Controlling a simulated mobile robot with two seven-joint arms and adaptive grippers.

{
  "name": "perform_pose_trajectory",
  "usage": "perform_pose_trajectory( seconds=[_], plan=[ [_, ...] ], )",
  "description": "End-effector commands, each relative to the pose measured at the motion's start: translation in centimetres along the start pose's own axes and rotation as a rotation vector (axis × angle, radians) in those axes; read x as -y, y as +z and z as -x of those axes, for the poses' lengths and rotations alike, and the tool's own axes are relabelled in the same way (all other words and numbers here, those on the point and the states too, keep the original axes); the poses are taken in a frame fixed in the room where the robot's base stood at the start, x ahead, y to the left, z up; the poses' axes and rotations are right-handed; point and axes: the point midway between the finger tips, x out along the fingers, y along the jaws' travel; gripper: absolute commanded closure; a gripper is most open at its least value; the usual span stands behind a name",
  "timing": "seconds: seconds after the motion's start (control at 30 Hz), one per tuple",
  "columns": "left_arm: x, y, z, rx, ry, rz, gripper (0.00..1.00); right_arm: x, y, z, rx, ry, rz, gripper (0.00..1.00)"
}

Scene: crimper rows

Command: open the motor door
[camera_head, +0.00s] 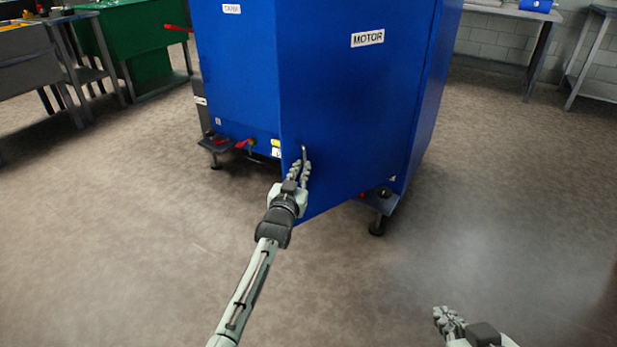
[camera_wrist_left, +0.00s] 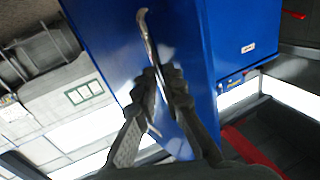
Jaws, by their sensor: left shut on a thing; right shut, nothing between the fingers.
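The motor door (camera_head: 350,110) is a blue panel with a white MOTOR label on the tall blue cabinet. Its left edge stands out in front of the tank panel (camera_head: 235,75), so it looks ajar; the inside is hidden. My left gripper (camera_head: 299,170) is shut on the metal door handle (camera_head: 305,150) near the door's lower left edge. In the left wrist view the handle (camera_wrist_left: 148,35) runs down between the fingers (camera_wrist_left: 165,85). My right gripper (camera_head: 447,318) is shut and empty, low at the right, away from the cabinet.
A green bench (camera_head: 140,45) and grey tables stand at the back left, another table (camera_head: 510,35) at the back right. The floor (camera_head: 500,200) in front and right is clear.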

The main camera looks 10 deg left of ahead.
Motion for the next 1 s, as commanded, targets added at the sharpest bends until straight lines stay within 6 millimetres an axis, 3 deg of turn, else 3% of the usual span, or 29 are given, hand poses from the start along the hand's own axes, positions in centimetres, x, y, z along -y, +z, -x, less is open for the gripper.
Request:
perform_pose_trajectory(
  seconds=[0.03,0.2,0.57,1.0],
  plan=[
    [-4.5,-1.7,-0.8,-0.004,0.016,0.090,0.99,0.2,-0.3,-0.1,-0.017,-0.004,-0.001,1.00],
    [-4.6,-2.2,-0.8,-0.012,0.019,0.089,0.81,0.1,-0.2,-0.1,-0.010,-0.003,-0.001,1.00],
    [-4.4,-2.4,-0.4,-0.017,0.018,0.086,0.81,0.1,-0.1,-0.1,-0.007,-0.002,0.000,1.00],
    [-1.2,0.1,5.9,0.014,0.001,0.030,0.81,0.1,-0.1,-0.1,-0.006,-0.002,-0.001,1.00]
  ],
)
